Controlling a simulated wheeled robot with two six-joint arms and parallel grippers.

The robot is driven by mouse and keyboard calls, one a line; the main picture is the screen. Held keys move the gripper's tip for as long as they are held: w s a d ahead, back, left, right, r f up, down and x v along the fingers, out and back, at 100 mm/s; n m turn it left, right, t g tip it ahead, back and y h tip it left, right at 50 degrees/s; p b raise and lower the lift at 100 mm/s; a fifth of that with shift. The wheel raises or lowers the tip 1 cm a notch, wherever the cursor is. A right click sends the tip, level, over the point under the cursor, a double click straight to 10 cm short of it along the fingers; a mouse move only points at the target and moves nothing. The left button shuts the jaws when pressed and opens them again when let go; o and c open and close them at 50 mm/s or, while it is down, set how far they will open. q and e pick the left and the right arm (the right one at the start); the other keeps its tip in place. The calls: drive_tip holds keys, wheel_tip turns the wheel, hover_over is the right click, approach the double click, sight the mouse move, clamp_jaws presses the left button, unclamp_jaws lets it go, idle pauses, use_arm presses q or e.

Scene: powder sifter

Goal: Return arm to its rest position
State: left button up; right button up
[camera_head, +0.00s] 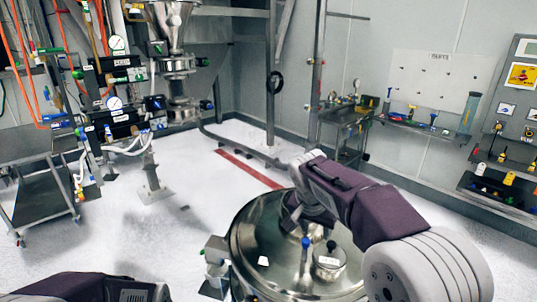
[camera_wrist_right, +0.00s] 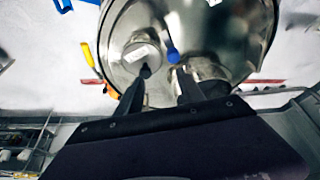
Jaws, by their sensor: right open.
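My right arm comes in from the right in the head view, its purple link (camera_head: 335,185) above the round steel vessel (camera_head: 245,250). In the wrist view my right gripper (camera_wrist_right: 164,70) is open, with two dark fingers apart and nothing between them. Its fingers overlap the vessel lid (camera_wrist_right: 235,30) in that picture; I cannot tell if they touch it. A blue knob (camera_wrist_right: 172,55) shows just beyond the fingertips, also in the head view (camera_head: 305,243). A labelled steel cap (camera_wrist_right: 140,50) is beside the left finger. Part of my left arm (camera_head: 80,288) shows at lower left; its gripper is out of view.
A wheeled cart (camera_head: 50,190) and valve piping stand at the left. A steel sifter column (camera_head: 175,65) is at the back left. A side table (camera_head: 345,130) and tool shelves (camera_head: 430,128) line the wall.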

use_arm(q)
drive_tip(key=shift+d+f+b, duration=0.1)
drive_tip(key=shift+f+b, duration=1.65)
drive_tip(key=shift+f, duration=0.6)
use_arm(e)
drive_tip(key=s+d+f+n+g+y, duration=0.2)
drive_tip(key=s+f+n, duration=0.4)
drive_tip(key=s+f, duration=1.3)
drive_tip(key=shift+s+f+n+g+y, duration=0.3)
drive_tip(key=shift+s+f+y, duration=0.1)
drive_tip(key=shift+f, duration=1.3)
